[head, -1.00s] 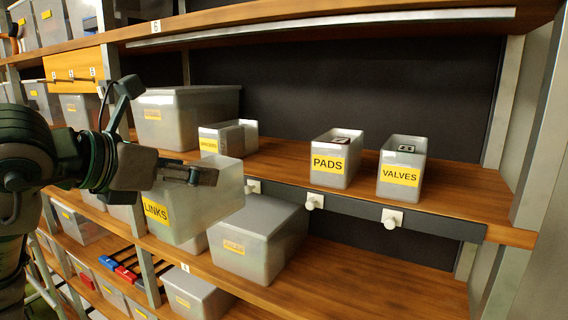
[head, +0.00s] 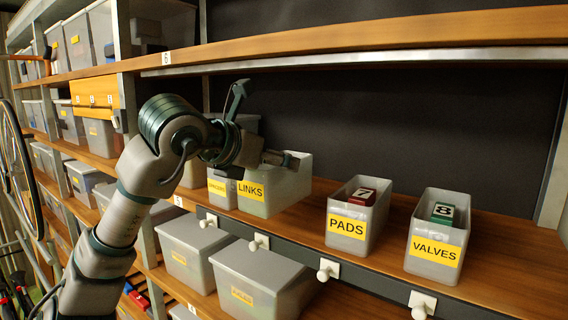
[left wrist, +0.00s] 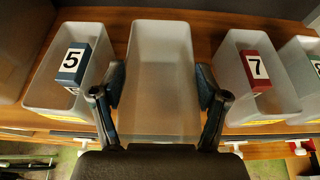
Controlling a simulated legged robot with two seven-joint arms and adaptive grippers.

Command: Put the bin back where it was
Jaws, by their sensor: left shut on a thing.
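The grey LINKS bin (head: 288,188), with a yellow label, is level at the middle shelf, between the spacers bin and the PADS bin. My left gripper (head: 262,160) is shut on it from above. In the left wrist view the bin (left wrist: 161,75) looks empty, with one finger of the gripper (left wrist: 160,88) on each side wall. I cannot tell whether its base rests on the shelf (head: 393,250). My right gripper is not in view.
The spacers bin (head: 221,190), holding a blue 5 block (left wrist: 72,64), stands close on the left. The PADS bin (head: 345,227) with a red 7 block (head: 362,196) and the VALVES bin (head: 435,250) with a green 8 block (head: 443,213) stand right. Lidded bins (head: 262,282) sit below.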

